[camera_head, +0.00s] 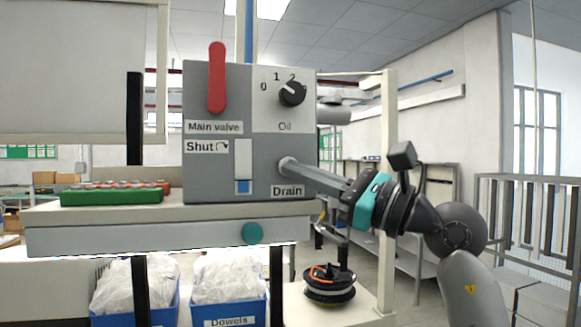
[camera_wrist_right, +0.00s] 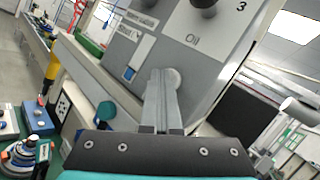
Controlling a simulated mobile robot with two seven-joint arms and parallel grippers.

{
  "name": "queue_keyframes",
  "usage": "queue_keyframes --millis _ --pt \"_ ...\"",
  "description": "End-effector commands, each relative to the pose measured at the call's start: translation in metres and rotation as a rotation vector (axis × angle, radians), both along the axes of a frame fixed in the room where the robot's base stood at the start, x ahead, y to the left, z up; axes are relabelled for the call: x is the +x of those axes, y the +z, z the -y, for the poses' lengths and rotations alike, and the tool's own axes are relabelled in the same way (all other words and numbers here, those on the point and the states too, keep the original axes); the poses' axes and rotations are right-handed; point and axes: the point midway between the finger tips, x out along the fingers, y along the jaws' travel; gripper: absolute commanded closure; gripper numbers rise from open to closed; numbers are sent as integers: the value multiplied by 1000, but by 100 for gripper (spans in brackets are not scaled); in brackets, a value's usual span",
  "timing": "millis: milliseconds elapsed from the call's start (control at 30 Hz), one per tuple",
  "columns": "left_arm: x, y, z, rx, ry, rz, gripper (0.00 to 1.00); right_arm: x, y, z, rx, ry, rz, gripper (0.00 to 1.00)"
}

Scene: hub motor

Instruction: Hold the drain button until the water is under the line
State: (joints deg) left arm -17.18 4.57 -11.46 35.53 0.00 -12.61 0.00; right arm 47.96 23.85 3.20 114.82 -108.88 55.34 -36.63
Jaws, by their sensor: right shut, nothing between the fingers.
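The grey control box (camera_head: 225,130) stands on a bench, with a round grey drain button (camera_head: 284,164) above the "Drain" label (camera_head: 288,191). A narrow upright gauge window (camera_head: 243,160) is left of it. Blue water (camera_head: 243,188) fills only its bottom part, with a dark line near the water's top; I cannot tell which is higher. My right gripper (camera_head: 291,167) is shut and empty, its fingertips at the button, seemingly touching it. In the right wrist view the closed fingers (camera_wrist_right: 162,95) reach the button (camera_wrist_right: 173,78); how far it is pressed is unclear. My left gripper is out of view.
A red main valve lever (camera_head: 217,78) and a black oil knob (camera_head: 292,93) are above on the box. A green tray (camera_head: 112,197) lies left on the bench. A teal round button (camera_head: 252,233) is on the bench front. Blue bins (camera_head: 229,312) stand below.

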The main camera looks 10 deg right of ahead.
Motion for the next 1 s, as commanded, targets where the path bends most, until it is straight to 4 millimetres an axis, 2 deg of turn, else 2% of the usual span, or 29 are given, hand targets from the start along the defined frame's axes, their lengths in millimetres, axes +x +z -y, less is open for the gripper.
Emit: queue_keyframes --millis 467,800,1000 --pt "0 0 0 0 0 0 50 0 0 0 -1 -2 -1 100" --pt "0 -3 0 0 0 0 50 -16 -1 1 -1 -2 1 100" --pt "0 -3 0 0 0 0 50 -18 -1 1 0 -1 -1 100"
